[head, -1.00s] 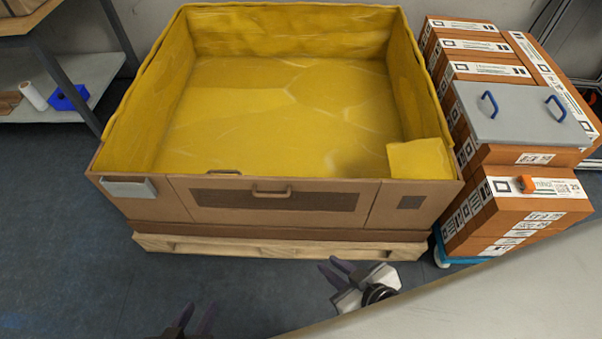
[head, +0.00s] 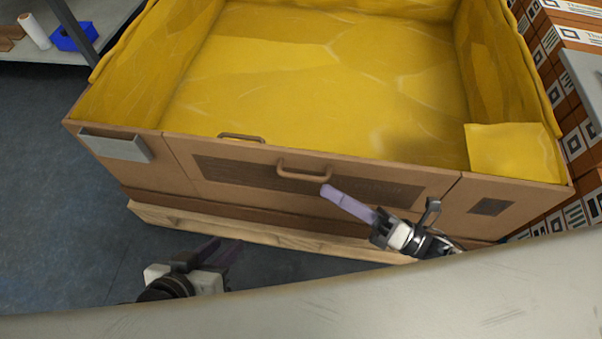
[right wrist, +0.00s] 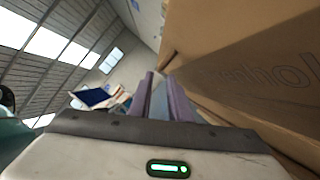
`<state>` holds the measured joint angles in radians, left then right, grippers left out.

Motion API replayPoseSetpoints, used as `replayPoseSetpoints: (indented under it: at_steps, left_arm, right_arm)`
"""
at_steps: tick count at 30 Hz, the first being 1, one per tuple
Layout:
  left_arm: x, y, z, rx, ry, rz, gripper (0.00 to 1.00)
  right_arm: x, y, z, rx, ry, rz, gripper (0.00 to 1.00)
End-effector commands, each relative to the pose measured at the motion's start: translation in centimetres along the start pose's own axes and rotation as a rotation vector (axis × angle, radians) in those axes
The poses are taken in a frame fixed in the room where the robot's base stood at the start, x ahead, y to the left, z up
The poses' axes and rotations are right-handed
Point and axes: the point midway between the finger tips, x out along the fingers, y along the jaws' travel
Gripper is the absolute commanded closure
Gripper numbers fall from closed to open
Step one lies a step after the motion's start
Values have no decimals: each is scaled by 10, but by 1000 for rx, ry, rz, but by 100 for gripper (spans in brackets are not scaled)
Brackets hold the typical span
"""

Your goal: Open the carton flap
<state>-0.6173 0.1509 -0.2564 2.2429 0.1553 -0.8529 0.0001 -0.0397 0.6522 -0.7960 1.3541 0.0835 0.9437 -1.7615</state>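A large brown carton (head: 110,178) with a yellow liner (head: 330,75) stands open at the top. Its front flap panel (head: 230,190) is upright and has a brown handle (head: 304,172) near its upper edge. My right gripper (head: 335,196) is in front of the panel, its purple fingers pointing up and left, just below and right of the handle. In the right wrist view its fingers (right wrist: 164,100) are close together beside brown carton board; whether they are fully shut is unclear. My left gripper (head: 226,251) is open and empty, lower left, away from the carton.
A wooden pallet (head: 240,231) carries the carton. A grey holder (head: 115,145) is on its front left. Stacked brown boxes (head: 580,150) stand close on the right. A pale surface (head: 330,303) crosses the near foreground. Open floor (head: 50,190) lies to the left.

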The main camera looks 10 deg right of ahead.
Motion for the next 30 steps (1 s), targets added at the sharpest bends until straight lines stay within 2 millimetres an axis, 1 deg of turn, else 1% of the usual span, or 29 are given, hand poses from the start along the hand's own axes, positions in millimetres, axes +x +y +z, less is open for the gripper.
replayPoseSetpoints:
  at_steps: [1, 6, 12, 16, 24, 26, 27, 28, 30]
  left_arm:
    - [1, 0, 0, 2, -1, 2, 69]
    - [3, 1, 1, 7, -11, 8, 69]
    - [5, 3, 1, 13, -19, 15, 69]
    - [6, 3, 2, 14, -24, 17, 69]
    - [6, 4, 1, 15, -25, 18, 69]
    - [6, 4, 1, 15, -25, 18, 69]
    - [6, 4, 1, 15, -25, 18, 69]
    - [6, 4, 1, 15, -24, 18, 69]
    - [6, 4, 1, 15, -24, 18, 69]
  right_arm:
    - [12, 1, 0, -1, -1, 5, 83]
    - [44, 0, 0, 2, -2, 4, 83]
    - [70, 0, 0, 3, -2, 1, 83]
    - [78, 0, -1, 3, 0, -1, 83]
    - [79, 0, 0, 4, 0, -1, 83]
    - [79, 0, 0, 4, -1, -1, 91]
    - [79, 0, 0, 4, -1, -1, 98]
    - [79, 0, 0, 4, -1, -1, 100]
    - [79, 0, 0, 4, -1, -2, 100]
